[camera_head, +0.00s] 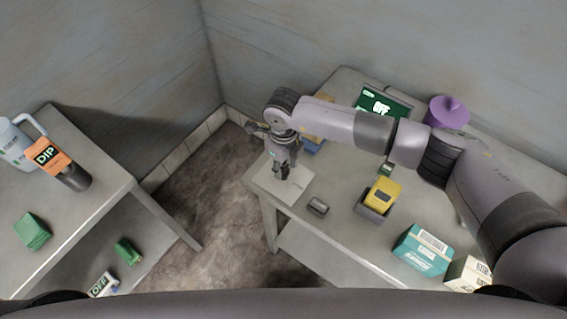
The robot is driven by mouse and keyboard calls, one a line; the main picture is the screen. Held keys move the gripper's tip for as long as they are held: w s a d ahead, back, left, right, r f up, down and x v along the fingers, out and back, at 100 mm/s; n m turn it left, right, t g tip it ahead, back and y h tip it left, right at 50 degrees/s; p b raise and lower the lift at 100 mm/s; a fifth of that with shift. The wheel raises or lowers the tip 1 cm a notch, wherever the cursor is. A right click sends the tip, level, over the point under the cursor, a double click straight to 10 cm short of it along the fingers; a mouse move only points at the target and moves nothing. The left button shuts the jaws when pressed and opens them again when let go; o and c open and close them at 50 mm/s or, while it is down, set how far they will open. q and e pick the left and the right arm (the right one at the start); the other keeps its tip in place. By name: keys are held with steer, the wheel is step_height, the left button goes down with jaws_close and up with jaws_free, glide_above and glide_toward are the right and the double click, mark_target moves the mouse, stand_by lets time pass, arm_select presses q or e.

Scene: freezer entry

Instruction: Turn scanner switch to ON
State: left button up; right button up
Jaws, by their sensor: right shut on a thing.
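A dark screen (382,106) at the back of the right table reads "OFF" in bright letters. A yellow scanner-like device (384,192) sits in a dark cradle (371,207) on the same table. My right gripper (284,176) points down over a pale square plate (297,187) at the table's left corner. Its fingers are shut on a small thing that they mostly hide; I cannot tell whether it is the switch. A small grey block (317,206) lies just right of the plate. My left gripper is not in view.
A purple cylinder (447,112), a teal box (422,250) and a white box (467,274) stand on the right table. Open floor lies between the tables.

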steer(key=c, duration=0.4)
steer(key=m+b, duration=0.2)
steer(key=m, duration=0.1)
steer(key=shift+f+b, duration=0.15)
steer(key=shift+b, duration=0.25)
steer(key=m+b, duration=0.3)
steer(key=m, duration=0.2)
steer(key=shift+m+b, duration=0.3)
steer(key=shift+b, duration=0.05)
steer(key=m+b, duration=0.3)
steer(key=m, duration=0.2)
steer(key=shift+r+m+b, duration=0.2)
steer(key=shift+m+b, duration=0.55)
steer(key=shift+m, duration=1.35)
